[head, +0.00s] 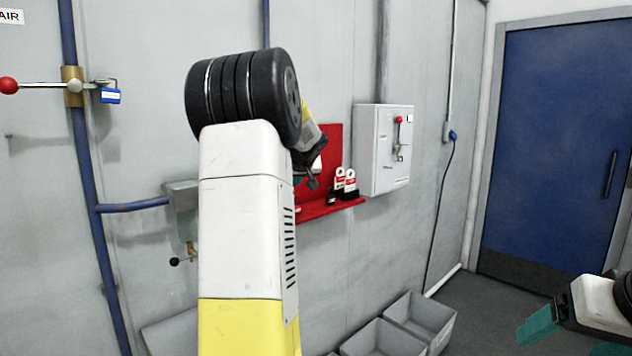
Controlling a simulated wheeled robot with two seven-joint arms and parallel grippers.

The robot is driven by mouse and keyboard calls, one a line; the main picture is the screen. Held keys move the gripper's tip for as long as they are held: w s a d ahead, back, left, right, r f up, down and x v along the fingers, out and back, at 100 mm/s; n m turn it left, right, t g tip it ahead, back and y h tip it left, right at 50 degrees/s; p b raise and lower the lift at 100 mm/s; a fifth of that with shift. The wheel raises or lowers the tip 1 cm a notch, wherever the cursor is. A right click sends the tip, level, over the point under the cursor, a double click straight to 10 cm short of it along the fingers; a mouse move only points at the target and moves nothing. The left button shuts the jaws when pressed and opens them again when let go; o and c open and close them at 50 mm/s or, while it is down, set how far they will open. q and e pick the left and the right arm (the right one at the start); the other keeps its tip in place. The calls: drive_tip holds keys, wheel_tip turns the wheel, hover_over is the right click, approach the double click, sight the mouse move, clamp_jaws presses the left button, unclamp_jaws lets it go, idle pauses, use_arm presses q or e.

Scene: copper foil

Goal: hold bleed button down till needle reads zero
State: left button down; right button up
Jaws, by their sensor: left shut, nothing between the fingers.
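My left arm rises through the middle of the view. No bleed button or needle gauge can be made out. A grey box (181,206) on the wall, joined to the blue pipe, is partly hidden behind my left arm. A small black-knobbed lever (176,261) shows below it. My right gripper (565,335) is at the lower right, with teal finger parts cut by the frame edge; its opening is unclear.
A red shelf (330,207) holds red-and-white tags (350,183). A grey switch box (366,150) hangs beside it. Grey bins (420,318) stand below. A blue door (560,140) is right.

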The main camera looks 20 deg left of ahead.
use_arm(q)
drive_tip(key=shift+w+a, duration=0.1)
drive_tip(key=shift+a, duration=0.3)
